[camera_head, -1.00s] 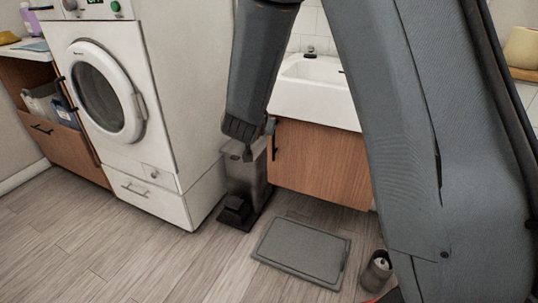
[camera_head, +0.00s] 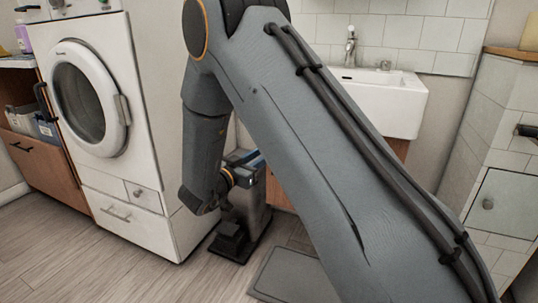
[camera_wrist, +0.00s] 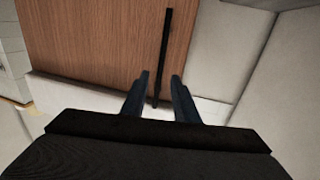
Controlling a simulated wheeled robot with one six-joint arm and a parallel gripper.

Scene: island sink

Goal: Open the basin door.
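The basin door is a brown wood panel (camera_wrist: 95,45) with a thin black bar handle (camera_wrist: 166,40) in the wrist view. In the head view my arm covers most of the door (camera_head: 274,194), and its handle is hidden. My gripper (camera_wrist: 160,75) is open, its two dark fingers apart. In the wrist view the lower part of the handle shows between the fingers; I cannot tell whether they touch it. The white basin (camera_head: 385,98) sits above the door.
A white washing machine (camera_head: 150,175) stands on the left. A grey mat (camera_head: 285,275) lies on the floor. A tiled unit with a small door (camera_head: 500,204) is on the right. The floor at front left is clear.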

